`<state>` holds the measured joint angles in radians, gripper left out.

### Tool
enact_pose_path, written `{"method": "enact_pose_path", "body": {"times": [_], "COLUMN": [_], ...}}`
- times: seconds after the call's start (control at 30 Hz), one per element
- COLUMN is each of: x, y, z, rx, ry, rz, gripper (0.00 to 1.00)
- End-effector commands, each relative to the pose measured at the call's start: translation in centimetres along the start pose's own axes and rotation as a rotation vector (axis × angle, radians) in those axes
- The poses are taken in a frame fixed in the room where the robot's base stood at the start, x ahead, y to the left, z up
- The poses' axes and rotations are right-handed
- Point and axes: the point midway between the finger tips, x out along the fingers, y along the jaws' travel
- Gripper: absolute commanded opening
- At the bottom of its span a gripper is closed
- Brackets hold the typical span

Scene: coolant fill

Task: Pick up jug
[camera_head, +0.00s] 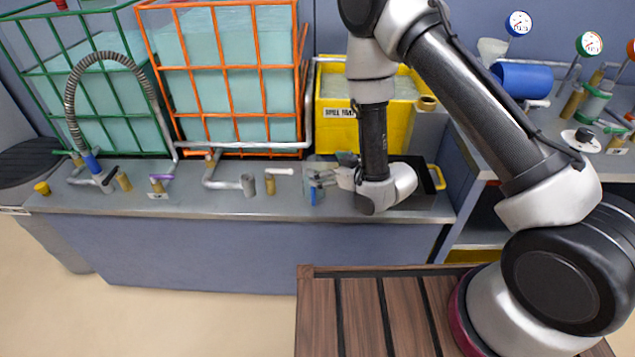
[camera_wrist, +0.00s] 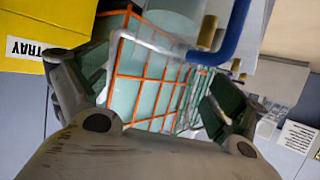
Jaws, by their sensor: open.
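In the wrist view the two fingers of my gripper (camera_wrist: 158,88) are wide apart. Whether they touch the jug cannot be told.
The grey bench (camera_head: 222,204) carries valves and pipe stubs left of the jug. Behind stand an orange caged tank (camera_head: 228,69), a green caged tank (camera_head: 85,90) with a hose, and a yellow spill tray (camera_head: 336,125). A slatted wooden surface (camera_head: 362,310) is in front.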

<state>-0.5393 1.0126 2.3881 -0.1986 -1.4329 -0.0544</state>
Motion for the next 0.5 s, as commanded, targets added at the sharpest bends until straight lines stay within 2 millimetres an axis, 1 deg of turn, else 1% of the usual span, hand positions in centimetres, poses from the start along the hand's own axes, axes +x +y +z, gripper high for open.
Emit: {"method": "enact_pose_path", "body": {"times": [0.3, 0.4, 0.5], "x": [4.7, 5.4, 5.5], "y": [0.0, 0.0, 0.0], "z": [0.0, 0.1, 0.1], "rx": [0.0, 0.0, 0.0], "ry": [0.001, 0.0, -0.001], "rz": [0.001, 0.001, 0.001], "gripper": [0.96, 0.96, 0.96]}}
